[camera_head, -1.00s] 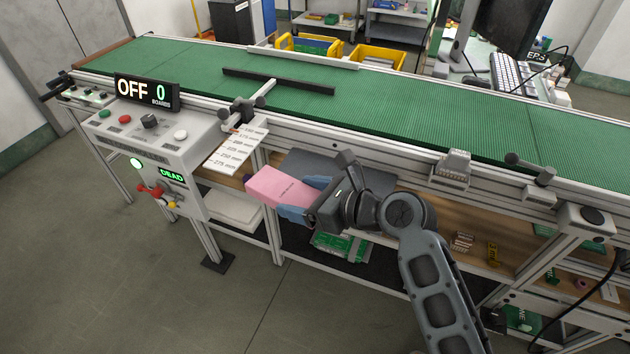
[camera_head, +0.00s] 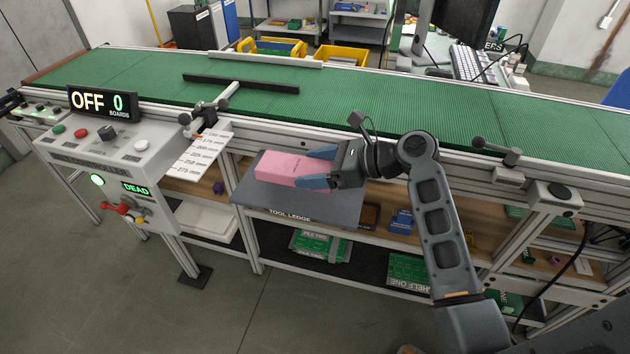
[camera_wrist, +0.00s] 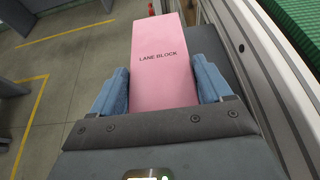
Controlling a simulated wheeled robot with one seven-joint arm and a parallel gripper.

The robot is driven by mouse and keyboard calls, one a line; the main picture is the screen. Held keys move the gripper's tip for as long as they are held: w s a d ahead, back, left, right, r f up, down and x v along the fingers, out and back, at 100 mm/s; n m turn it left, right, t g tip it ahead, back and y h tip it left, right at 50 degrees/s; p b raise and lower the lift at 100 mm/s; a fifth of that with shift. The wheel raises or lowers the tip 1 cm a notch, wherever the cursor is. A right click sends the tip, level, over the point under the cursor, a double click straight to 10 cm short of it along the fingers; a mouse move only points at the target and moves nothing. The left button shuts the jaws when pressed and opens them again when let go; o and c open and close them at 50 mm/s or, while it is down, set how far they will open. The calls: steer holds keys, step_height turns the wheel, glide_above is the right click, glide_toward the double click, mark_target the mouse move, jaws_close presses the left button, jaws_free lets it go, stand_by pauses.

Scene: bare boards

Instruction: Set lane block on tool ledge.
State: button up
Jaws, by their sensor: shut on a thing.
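The pink lane block (camera_head: 290,168) is held between the blue fingers of my gripper (camera_head: 318,168). In the wrist view the lane block (camera_wrist: 163,65) shows its printed label facing up, with a finger of my gripper (camera_wrist: 163,90) against each side. The grey tool ledge (camera_head: 300,207), labelled on its front edge, is directly under the block in the head view. The block lies flat over the ledge's surface. I cannot tell whether its underside touches the ledge. The block's far end points left in the head view.
The green conveyor belt (camera_head: 400,110) runs behind the ledge. A white scale plate (camera_head: 198,155) and the control box (camera_head: 110,160) stand to the left. Green boards (camera_head: 318,245) lie on the shelf below. A clamp (camera_head: 497,150) sits on the rail at right.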

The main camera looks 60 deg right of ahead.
steer(key=shift+w+d+f, duration=0.2)
steer(key=shift+d+f, duration=0.15)
steer(key=shift+d, duration=0.05)
steer(key=shift+f, duration=1.95)
steer(key=o, duration=1.1)
steer(key=v, duration=1.2)
steer(key=shift+r, duration=0.1)
